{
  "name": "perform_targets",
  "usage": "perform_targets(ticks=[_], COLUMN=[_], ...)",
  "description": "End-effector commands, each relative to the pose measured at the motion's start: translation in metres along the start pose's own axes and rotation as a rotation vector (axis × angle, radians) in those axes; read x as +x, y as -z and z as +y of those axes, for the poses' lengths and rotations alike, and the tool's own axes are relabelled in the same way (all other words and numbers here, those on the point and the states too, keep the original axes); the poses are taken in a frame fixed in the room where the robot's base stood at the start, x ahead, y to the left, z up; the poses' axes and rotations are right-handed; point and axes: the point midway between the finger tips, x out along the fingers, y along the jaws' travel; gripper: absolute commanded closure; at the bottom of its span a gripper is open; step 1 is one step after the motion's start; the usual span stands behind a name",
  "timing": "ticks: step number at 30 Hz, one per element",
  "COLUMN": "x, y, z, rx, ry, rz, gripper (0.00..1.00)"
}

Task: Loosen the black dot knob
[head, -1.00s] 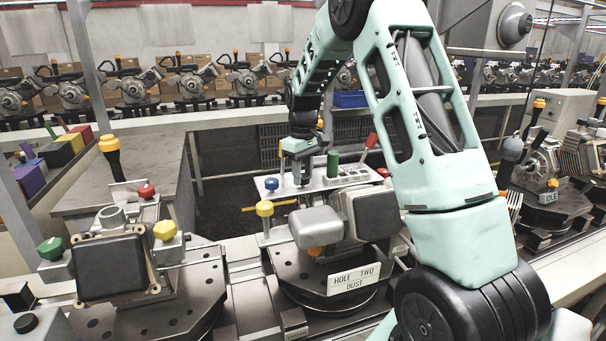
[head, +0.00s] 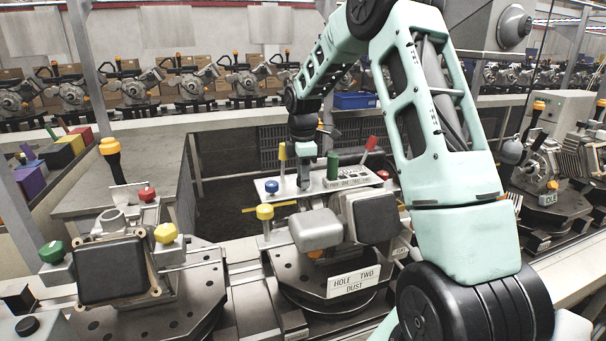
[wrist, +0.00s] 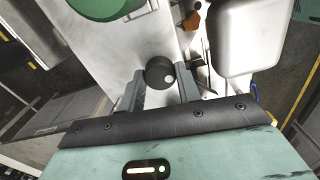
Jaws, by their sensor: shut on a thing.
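The black dot knob (wrist: 154,68) is a small dark round knob with a pale dot on its top in the wrist view. It sits on a light grey plate (wrist: 107,66). My gripper (wrist: 158,86) has one finger on each side of the knob and is shut on it. In the head view my gripper (head: 304,182) points down onto the plate (head: 349,182) of the middle fixture. The knob is hidden there behind the fingers.
A green knob (head: 332,167) stands close right of my gripper, a blue knob (head: 271,187) to its left. A yellow handle (head: 282,151) and a red lever (head: 371,143) rise nearby. A grey rounded block (head: 316,229) and yellow knob (head: 265,212) are in front.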

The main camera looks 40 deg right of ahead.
Motion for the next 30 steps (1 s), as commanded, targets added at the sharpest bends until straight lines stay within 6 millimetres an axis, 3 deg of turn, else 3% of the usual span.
perform_targets(ticks=[15,30], x=[-0.0025,-0.0020], y=[0.0009,0.0011], z=[0.0010,0.0011], rx=[-0.322,-0.378], ry=[-0.005,-0.006], rz=[0.001,0.001], gripper=[0.89,0.89])
